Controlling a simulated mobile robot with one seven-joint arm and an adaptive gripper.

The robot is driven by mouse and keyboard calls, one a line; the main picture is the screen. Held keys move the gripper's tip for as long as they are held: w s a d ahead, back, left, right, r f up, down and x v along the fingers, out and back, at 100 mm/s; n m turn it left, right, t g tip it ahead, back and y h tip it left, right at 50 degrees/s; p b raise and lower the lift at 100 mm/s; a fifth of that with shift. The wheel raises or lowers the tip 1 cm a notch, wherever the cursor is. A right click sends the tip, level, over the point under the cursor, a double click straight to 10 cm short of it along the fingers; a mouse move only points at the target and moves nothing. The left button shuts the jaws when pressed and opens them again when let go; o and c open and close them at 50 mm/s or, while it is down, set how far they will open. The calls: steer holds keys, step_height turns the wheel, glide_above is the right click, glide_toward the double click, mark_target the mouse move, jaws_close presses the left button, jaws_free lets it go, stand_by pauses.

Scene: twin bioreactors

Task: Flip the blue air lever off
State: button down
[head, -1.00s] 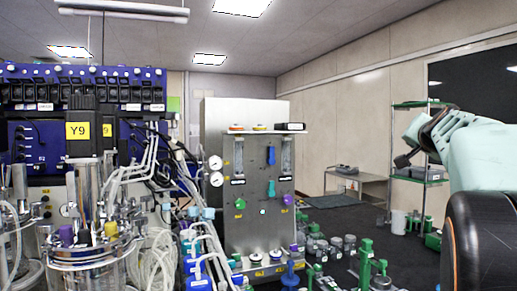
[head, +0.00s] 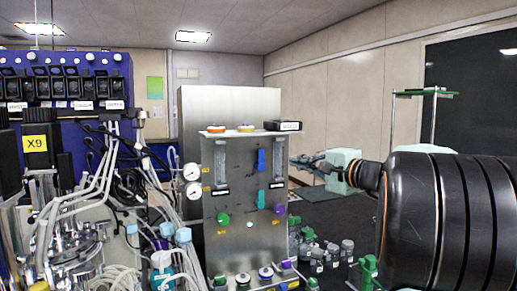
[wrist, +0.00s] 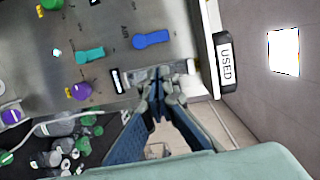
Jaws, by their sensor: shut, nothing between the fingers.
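The blue air lever (head: 261,160) stands upright on the front of the steel panel (head: 237,180), between two flow tubes. In the wrist view the blue lever (wrist: 151,39) lies lengthwise across the picture, beside the "AIR" lettering. My gripper (head: 294,161) is at the panel's right edge, level with the lever and apart from it. In the wrist view my gripper (wrist: 157,99) has its fingertips together and empty, in front of the right flow tube (wrist: 143,76). I cannot tell whether they touch the tube.
A teal lever (head: 261,197) sits below the blue one, with a green knob (head: 223,219) and a purple knob (head: 279,209) lower down. A black "USED" block (wrist: 224,60) lies on the panel top. Bottles (head: 318,258) stand on the floor at right. Hoses crowd the left.

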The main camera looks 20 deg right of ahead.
mark_target(260, 160)
steer(key=shift+w+a+r, duration=0.15)
steer(key=shift+a+r, duration=0.1)
steer(key=shift+r, duration=0.15)
steer(key=p+x, duration=0.2)
steer(key=x, duration=0.8)
steer(key=shift+a+r+p, duration=0.1)
steer(key=shift+p, duration=0.3)
